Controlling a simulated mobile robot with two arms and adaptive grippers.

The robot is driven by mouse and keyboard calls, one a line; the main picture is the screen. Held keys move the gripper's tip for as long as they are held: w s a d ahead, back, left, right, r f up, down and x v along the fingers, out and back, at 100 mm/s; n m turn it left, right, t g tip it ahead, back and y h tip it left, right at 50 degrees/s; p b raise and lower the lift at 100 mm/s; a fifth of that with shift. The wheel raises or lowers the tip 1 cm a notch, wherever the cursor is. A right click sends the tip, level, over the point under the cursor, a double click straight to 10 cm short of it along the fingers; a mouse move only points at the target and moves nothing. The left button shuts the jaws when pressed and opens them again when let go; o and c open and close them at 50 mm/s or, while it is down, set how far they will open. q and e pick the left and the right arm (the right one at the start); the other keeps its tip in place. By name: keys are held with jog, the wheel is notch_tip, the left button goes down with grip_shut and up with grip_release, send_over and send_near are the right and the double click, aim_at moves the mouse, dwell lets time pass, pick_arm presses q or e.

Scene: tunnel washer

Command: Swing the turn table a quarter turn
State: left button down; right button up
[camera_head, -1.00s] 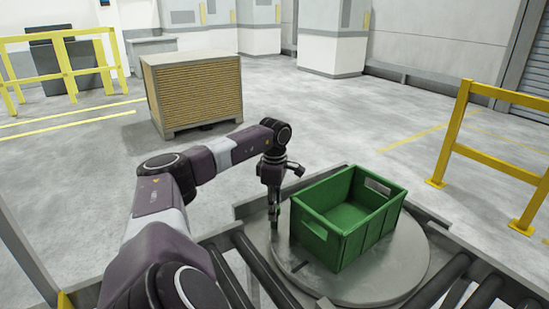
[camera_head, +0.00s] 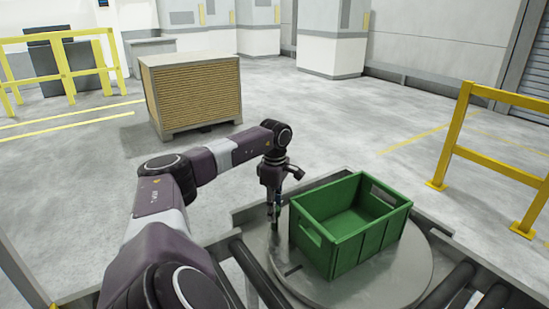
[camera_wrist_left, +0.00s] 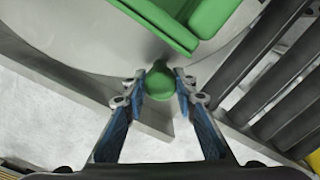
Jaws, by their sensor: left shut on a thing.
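The round grey turn table (camera_head: 405,268) sits in a grey frame between rollers, with a green crate (camera_head: 345,240) standing on it. My left gripper (camera_head: 274,222) points down at the table's left rim, beside the crate. In the left wrist view my left gripper (camera_wrist_left: 160,92) is shut on a round green knob (camera_wrist_left: 159,82) at the rim of the turn table (camera_wrist_left: 75,55). The crate's green wall (camera_wrist_left: 165,20) shows just beyond the knob, apart from the fingers. The crate is empty as far as I see. My right gripper is not in view.
Dark rollers (camera_head: 250,272) run up to the table at the left front, and more (camera_head: 450,287) lie at the right. A yellow rail (camera_head: 500,150) stands at the right. A large slatted box (camera_head: 193,92) stands on the open floor behind.

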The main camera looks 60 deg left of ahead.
pick_arm(q)
jog(key=c, duration=1.7)
grip_release()
jog(key=shift+w+a+r, duration=0.15)
jog(key=shift+a+r, duration=0.05)
jog(key=shift+a, duration=0.05)
jog(key=shift+o, duration=0.8)
jog(key=shift+f, duration=0.15)
notch_tip(320, 180, up, 12)
